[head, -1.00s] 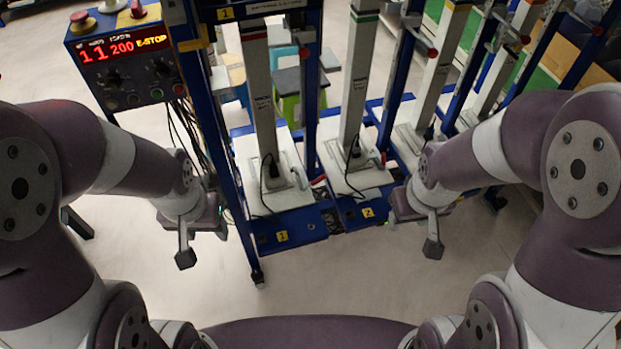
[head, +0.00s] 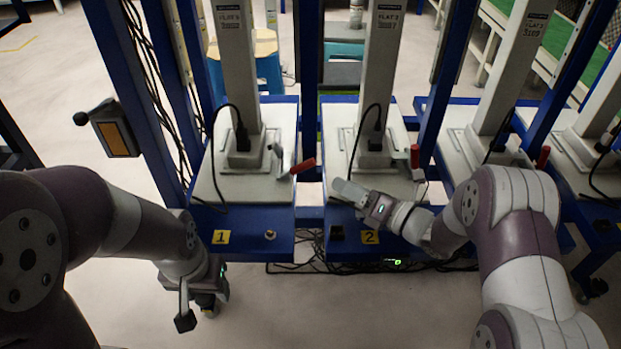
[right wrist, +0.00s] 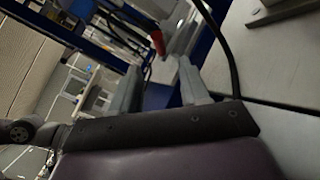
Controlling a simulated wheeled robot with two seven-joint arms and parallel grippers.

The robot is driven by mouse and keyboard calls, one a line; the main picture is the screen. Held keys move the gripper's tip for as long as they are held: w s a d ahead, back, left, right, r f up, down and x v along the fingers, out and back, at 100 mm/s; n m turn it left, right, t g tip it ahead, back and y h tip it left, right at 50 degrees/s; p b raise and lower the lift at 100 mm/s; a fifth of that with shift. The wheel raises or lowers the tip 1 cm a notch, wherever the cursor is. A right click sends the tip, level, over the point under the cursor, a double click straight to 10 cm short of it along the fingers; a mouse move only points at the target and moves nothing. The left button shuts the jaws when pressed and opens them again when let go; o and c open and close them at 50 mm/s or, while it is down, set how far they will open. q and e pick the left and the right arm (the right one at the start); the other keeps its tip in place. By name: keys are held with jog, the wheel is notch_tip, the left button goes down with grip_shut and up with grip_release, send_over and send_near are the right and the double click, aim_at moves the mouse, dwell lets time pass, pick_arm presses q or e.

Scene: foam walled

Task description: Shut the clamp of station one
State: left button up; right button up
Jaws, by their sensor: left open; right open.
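Station one is the white plate (head: 218,182) with a grey post, behind the yellow label "1" (head: 221,237). Its clamp (head: 279,163) stands at the plate's right side, its red handle (head: 303,166) slanting out to the right. My right gripper (head: 345,190) is open and empty over the front of station two, pointing left, to the right of that handle and apart from it. In the right wrist view a red handle (right wrist: 157,42) shows beyond and between the open fingers (right wrist: 158,92). My left gripper (head: 196,312) is open and empty, hanging in front of station one's left side.
Station two's red handle (head: 415,157) stands upright just behind my right gripper. Blue uprights (head: 306,80) flank the stations. Black cables (head: 213,150) loop over the plates and lie below the front edge. A box with an orange panel (head: 117,138) is at left. Floor in front is clear.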

aim_at(306, 165)
jog(key=b+x, duration=0.4)
jog(key=x, duration=0.7)
jog(key=shift+w+a+r, duration=0.1)
jog(key=shift+w+a, duration=0.1)
jog(key=shift+w, duration=0.05)
grip_shut()
